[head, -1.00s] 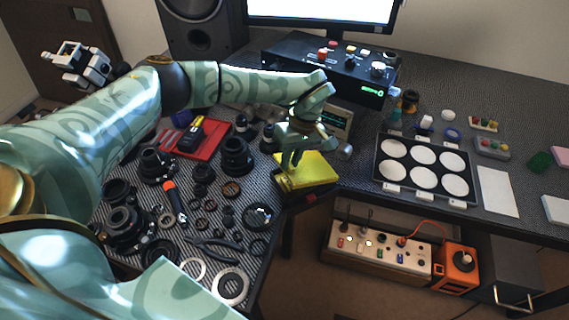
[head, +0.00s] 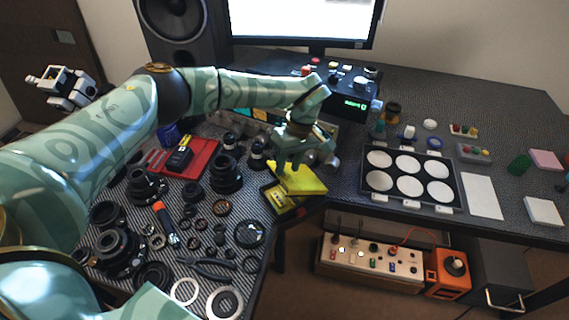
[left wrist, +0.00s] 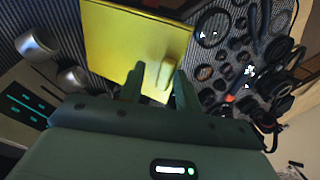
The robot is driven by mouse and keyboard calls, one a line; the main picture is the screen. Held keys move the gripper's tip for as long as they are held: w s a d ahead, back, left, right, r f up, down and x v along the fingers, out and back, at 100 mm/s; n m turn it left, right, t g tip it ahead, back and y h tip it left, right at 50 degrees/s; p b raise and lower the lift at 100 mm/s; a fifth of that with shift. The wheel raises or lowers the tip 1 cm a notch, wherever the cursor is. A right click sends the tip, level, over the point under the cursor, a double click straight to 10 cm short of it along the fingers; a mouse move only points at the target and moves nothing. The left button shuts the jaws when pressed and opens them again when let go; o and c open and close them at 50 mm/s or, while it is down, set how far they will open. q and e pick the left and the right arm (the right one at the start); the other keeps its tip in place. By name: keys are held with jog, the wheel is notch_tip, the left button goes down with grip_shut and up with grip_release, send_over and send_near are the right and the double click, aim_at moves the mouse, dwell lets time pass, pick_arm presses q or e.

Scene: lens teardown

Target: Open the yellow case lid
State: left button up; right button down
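The yellow case (head: 283,204) sits at the front edge of the dark mat, at the middle of the head view. Its yellow lid (head: 306,181) stands tilted up from the base, with a dark gap below its near-left side. My left gripper (head: 287,168) is over the lid's far-left part. In the left wrist view the lid (left wrist: 120,40) fills the upper middle. A small raised yellow tab (left wrist: 170,78) lies between the two fingers (left wrist: 160,82), close to the right one, with a gap to the left one. The fingers are apart. My right gripper is not in view.
Lens parts (head: 225,175), a red tray (head: 188,158) and an orange-handled screwdriver (head: 165,222) crowd the mat to the left. A black tray of white discs (head: 446,182) lies to the right. A control box (head: 350,95) stands behind.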

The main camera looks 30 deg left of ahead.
pick_arm(q)
jog(key=shift+o, duration=0.2)
jog(key=shift+w+d+f, duration=0.2)
jog(key=shift+w, duration=0.1)
jog(key=shift+s+a+r, duration=0.1)
jog(key=shift+s, duration=0.05)
jog(key=shift+a, duration=0.1)
jog(key=p+v, duration=0.2)
jog(key=v, duration=1.4)
jog(key=shift+w, duration=0.25)
